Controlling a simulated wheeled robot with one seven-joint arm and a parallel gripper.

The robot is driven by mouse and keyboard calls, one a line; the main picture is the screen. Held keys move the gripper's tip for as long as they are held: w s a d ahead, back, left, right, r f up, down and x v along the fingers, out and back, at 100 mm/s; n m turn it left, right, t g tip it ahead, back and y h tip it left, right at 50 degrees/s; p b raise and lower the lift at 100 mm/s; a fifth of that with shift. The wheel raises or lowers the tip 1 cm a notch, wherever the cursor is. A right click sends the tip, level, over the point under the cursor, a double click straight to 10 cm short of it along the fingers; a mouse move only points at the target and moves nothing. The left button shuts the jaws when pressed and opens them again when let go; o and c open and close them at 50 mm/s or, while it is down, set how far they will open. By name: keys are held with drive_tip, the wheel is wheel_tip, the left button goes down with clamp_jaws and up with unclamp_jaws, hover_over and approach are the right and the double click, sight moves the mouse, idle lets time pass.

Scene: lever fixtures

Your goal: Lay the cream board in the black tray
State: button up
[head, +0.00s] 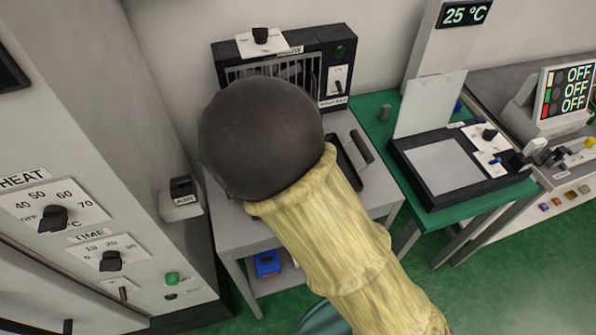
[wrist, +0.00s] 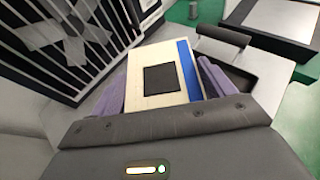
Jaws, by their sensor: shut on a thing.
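The cream board (wrist: 135,78) has a black square in its middle and a blue stripe along its right side. My gripper (wrist: 162,84) is shut on it, with a purple finger on each side in the wrist view. In the head view my dark round wrist and yellow sleeve hide the board and the gripper. A black tray-like piece (head: 348,168) shows partly on the grey table, right of my arm. I cannot tell for sure that it is the black tray. A dark cylindrical bar (wrist: 222,35) lies beyond the board in the wrist view.
A dark barred unit (head: 335,65) with a switch stands at the back of the grey table (head: 380,185). A black-framed device with a grey plate (head: 440,165) sits on the green bench to the right. A tall panel with dials (head: 70,215) stands close on the left.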

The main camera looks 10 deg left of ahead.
wheel_tip(320, 180, down, 6)
drive_tip(key=shift+r, duration=0.1)
idle(0.4)
drive_tip(key=shift+f, duration=2.05)
drive_tip(key=shift+f, duration=0.25)
drive_tip(key=o, duration=1)
drive_tip(key=shift+r, duration=0.1)
drive_tip(key=shift+w, duration=0.15)
